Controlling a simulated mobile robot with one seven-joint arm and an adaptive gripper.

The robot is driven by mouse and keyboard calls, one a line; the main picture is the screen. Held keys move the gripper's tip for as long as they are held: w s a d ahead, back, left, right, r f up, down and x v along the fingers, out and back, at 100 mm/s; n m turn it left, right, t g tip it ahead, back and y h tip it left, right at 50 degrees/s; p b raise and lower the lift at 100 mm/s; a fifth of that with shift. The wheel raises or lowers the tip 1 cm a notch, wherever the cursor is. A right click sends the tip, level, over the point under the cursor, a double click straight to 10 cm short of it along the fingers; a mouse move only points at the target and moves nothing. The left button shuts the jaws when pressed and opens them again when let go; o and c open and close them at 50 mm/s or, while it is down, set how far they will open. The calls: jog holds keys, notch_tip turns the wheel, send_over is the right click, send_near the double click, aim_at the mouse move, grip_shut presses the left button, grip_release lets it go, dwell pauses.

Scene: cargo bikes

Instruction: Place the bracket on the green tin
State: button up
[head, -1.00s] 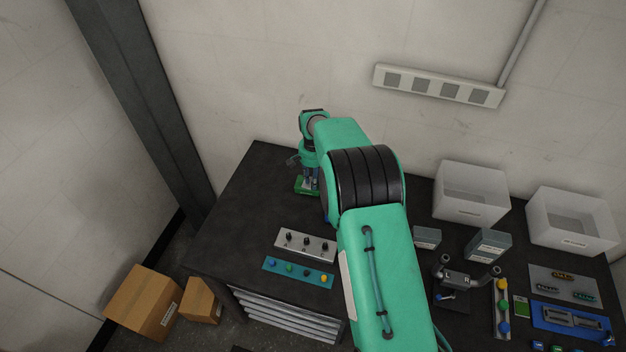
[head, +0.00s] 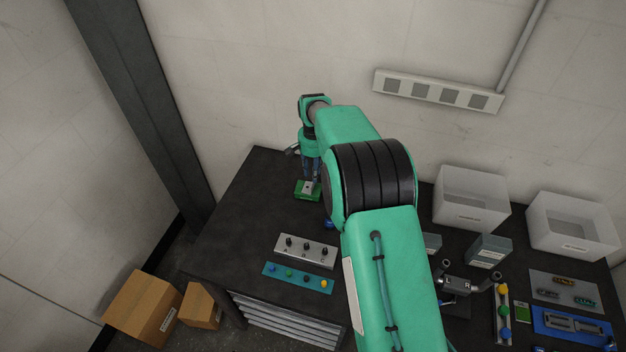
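The green tin (head: 303,195) stands on the dark worktop near its back left. A small pale grey piece, which looks like the bracket (head: 309,186), lies on top of the tin. My gripper (head: 312,178) points down just above the tin. Its two dark fingers look spread, with a gap between them, and the grey piece shows below. The fingertips are small here, so their exact clearance from the piece is hard to tell. My arm hides part of the worktop to the right.
A blue item (head: 329,223) sits partly behind my arm. A grey panel with black knobs (head: 307,251) and a teal strip with coloured knobs (head: 298,278) lie in front. Two white bins (head: 471,213) stand at the back right. The left worktop is clear.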

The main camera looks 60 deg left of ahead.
jog(key=shift+r, duration=2.4)
